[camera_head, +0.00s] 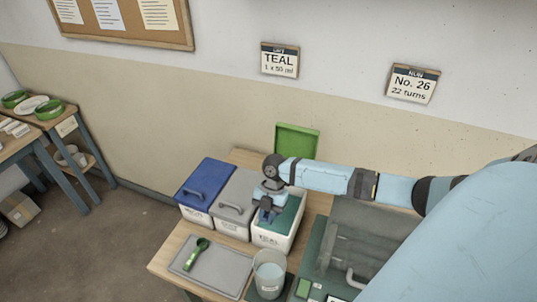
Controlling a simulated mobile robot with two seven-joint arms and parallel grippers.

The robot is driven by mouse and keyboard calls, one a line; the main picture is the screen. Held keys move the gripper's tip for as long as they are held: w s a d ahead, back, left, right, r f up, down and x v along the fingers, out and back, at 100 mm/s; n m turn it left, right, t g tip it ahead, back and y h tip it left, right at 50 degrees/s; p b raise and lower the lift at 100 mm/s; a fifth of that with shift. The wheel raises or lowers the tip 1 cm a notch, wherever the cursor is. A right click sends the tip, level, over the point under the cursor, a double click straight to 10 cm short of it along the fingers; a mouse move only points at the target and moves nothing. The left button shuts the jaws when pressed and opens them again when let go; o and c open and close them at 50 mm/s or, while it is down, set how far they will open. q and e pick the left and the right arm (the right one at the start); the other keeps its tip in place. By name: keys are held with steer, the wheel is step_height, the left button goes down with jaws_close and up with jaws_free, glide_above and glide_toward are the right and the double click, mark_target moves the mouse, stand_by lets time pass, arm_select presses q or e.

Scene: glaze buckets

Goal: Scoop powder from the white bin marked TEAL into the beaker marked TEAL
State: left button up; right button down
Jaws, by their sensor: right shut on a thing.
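The white bin (270,238) marked TEAL stands on the table, third in a row of bins. Its top is open and teal powder (290,216) shows inside the rim. My right gripper (267,216) points down into this bin, its tip low at the powder. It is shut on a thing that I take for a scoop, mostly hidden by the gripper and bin. The clear beaker (269,274) stands in front of the bin; I cannot read a TEAL mark on it. My left gripper is out of view.
A grey tray (222,276) with a green scoop (197,253) lies left of the beaker. Blue-lidded (205,183) and grey-lidded (236,200) bins stand left of the TEAL bin. A green panel (297,139) stands upright behind it. A wall card (280,60) reads TEAL, 1 x 50 ml.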

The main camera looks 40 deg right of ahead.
steer(key=shift+s+a+r+p, duration=0.15)
steer(key=shift+a+r+p, duration=0.15)
steer(key=shift+r+p, duration=0.35)
steer(key=shift+s+a+r+t+h+p, duration=0.15)
steer(key=shift+a+r+t+h+p, duration=0.2)
steer(key=shift+r+h, duration=0.2)
steer(key=shift+d+r+h, duration=0.1)
steer(key=shift+r+h, duration=0.05)
steer(key=shift+h, duration=0.1)
steer(key=shift+d+r+t+h, duration=0.1)
steer(key=shift+r+t+h, duration=0.25)
steer(key=shift+r+h, duration=0.2)
steer(key=shift+w+d+r+t+h, duration=0.2)
steer(key=shift+r+t+h, duration=0.1)
steer(key=shift+r+h, duration=0.3)
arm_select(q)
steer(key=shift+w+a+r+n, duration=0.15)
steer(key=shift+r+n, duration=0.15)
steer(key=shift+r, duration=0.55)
arm_select(e)
steer(key=shift+r, duration=0.2)
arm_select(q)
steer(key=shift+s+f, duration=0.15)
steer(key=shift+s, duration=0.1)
arm_select(e)
steer(key=shift+a, duration=0.1)
